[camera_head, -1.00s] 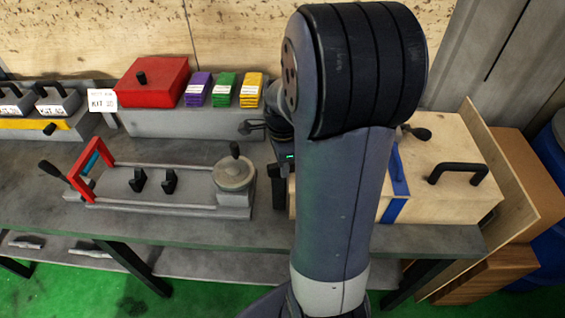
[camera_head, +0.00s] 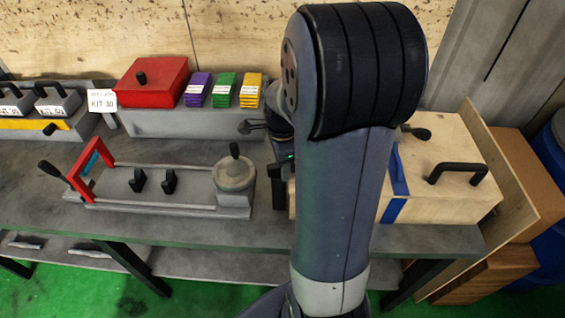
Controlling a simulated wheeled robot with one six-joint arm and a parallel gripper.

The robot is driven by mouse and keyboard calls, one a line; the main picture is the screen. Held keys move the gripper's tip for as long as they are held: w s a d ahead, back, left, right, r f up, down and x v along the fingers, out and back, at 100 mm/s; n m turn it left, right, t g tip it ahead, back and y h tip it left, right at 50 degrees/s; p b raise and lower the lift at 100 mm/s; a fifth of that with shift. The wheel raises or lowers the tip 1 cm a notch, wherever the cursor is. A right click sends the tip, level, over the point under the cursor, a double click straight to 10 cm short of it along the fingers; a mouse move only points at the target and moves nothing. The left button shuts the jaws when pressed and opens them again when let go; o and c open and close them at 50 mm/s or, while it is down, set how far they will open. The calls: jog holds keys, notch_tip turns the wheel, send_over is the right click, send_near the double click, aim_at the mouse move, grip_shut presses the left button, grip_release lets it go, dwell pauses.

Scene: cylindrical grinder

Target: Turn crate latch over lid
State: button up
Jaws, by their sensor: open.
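The crate is a pale wooden box (camera_head: 455,208) at the right of the bench. Its lid carries a black handle (camera_head: 458,173), and a blue strap (camera_head: 397,178) runs over it and down the front. A black knob (camera_head: 418,132) shows at the crate's back edge; I cannot tell whether it is the latch. My arm covers the left part of the crate. My gripper (camera_head: 281,186) is open beside the crate's left end, partly hidden behind my arm. I cannot see whether it touches anything.
A grey fixture (camera_head: 150,203) with a red frame (camera_head: 93,167) and a round knob (camera_head: 235,172) stands left of my gripper. Behind it are a red box (camera_head: 153,82) and coloured packs on a grey block (camera_head: 180,124). A wooden board (camera_head: 510,190) stands right of the crate.

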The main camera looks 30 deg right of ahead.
notch_tip(320, 180, up, 11)
dwell(0.4)
jog(key=shift+f, duration=0.15)
notch_tip(320, 180, down, 11)
jog(key=shift+n, duration=0.3)
dwell(0.3)
jog(key=shift+r, duration=0.25)
